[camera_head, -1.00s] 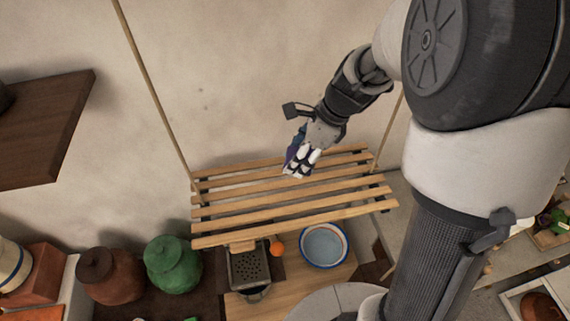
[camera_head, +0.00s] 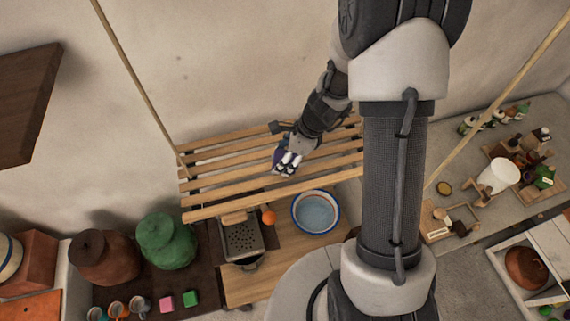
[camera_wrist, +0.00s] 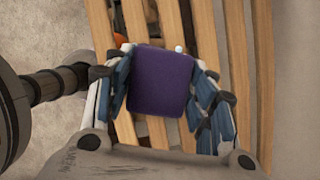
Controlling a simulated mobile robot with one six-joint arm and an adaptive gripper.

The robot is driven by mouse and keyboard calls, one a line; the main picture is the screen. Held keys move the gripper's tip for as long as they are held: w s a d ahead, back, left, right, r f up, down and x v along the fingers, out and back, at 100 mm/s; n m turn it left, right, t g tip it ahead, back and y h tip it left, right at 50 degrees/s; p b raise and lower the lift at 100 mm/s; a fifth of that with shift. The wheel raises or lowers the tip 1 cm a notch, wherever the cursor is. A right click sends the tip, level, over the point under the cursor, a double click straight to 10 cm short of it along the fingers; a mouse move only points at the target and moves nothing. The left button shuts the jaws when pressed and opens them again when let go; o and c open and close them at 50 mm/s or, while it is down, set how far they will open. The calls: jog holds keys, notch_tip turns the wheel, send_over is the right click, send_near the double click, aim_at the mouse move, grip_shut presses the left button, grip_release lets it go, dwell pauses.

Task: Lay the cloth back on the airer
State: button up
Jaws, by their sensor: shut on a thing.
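The cloth (camera_wrist: 160,82) is a dark purple folded piece between the two fingers of my gripper (camera_wrist: 161,92) in the wrist view. My gripper (camera_head: 289,163) is shut on it. In the head view a small purple part of the cloth (camera_head: 278,156) shows beside the fingers. The airer (camera_head: 225,187) is a rack of pale wooden slats hung on cords. The cloth and gripper are over its slats, and I cannot tell whether the cloth touches them. My arm hides the airer's right end in the head view.
Below the airer are a grater-like metal box (camera_head: 241,240), an orange ball (camera_head: 268,217) and a blue-rimmed basin (camera_head: 316,212). The airer's hanging cords (camera_head: 140,85) rise on both sides.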

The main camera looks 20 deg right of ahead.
notch_tip(320, 180, down, 3)
jog(key=shift+w+f, duration=0.15)
jog(key=shift+f, duration=0.05)
jog(key=shift+f+b, duration=0.1)
jog(key=shift+b, duration=0.3)
jog(key=o, duration=1)
